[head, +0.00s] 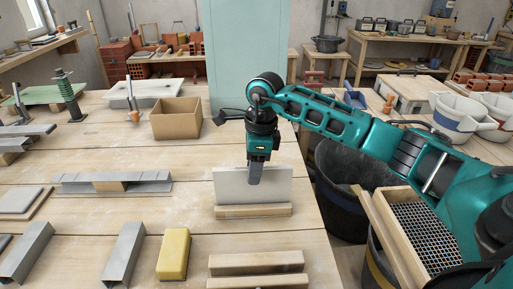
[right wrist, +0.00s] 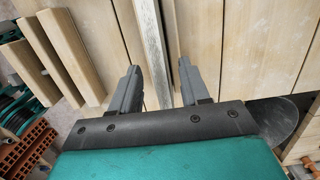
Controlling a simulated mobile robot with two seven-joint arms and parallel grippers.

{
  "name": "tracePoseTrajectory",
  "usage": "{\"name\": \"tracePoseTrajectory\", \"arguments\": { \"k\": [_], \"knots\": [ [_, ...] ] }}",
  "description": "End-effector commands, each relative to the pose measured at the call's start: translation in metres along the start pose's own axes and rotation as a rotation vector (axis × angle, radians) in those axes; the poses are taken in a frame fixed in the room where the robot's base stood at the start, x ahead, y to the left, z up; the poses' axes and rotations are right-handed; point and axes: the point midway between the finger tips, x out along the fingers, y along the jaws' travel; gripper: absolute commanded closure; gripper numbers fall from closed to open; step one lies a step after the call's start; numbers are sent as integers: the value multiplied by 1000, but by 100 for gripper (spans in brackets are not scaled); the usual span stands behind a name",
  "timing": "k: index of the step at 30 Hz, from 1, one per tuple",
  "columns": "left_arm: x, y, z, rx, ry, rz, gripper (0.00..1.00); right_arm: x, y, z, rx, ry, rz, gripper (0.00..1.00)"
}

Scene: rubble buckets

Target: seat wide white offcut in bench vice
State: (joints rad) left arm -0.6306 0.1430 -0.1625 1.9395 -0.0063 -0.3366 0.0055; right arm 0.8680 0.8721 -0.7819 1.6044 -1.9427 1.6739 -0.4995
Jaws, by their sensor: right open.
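The wide white offcut (head: 281,184) is a thin pale panel standing upright on its long edge, its foot at a low wooden strip (head: 252,211). My right gripper (head: 256,178) is directly over its middle, pointing down. In the right wrist view, my right gripper (right wrist: 158,76) is open, with the offcut's top edge (right wrist: 151,45) running between its fingers and a gap on each side. Two parallel wooden bars (head: 256,262) with a gap between them lie nearer the front; I cannot tell whether these or the strip are the bench vice. My left gripper is out of view.
A yellow block (head: 173,254) and grey metal channels (head: 124,255) lie to the left. A cardboard box (head: 177,118) stands behind. Black buckets (head: 345,190) and a wooden-framed mesh sieve (head: 427,228) are off the bench's right edge.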

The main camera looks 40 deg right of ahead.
Motion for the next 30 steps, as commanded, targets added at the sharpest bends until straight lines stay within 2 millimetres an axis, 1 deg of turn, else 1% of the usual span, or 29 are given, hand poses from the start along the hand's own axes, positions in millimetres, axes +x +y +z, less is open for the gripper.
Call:
{"name": "tracePoseTrajectory", "arguments": {
  "k": [1,3,9,13,20,30],
  "knots": [
    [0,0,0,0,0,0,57,10,1,0,-1,1,3,54],
    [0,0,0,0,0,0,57,20,1,0,-2,1,3,54],
    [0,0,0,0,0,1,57,37,0,0,-1,-1,1,54],
    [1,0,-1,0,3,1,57,40,0,0,-1,-1,-1,54],
    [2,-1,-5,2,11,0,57,40,0,0,-1,-1,-1,55],
    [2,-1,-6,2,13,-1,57,40,0,0,-1,-1,-1,88]
  ]
}}
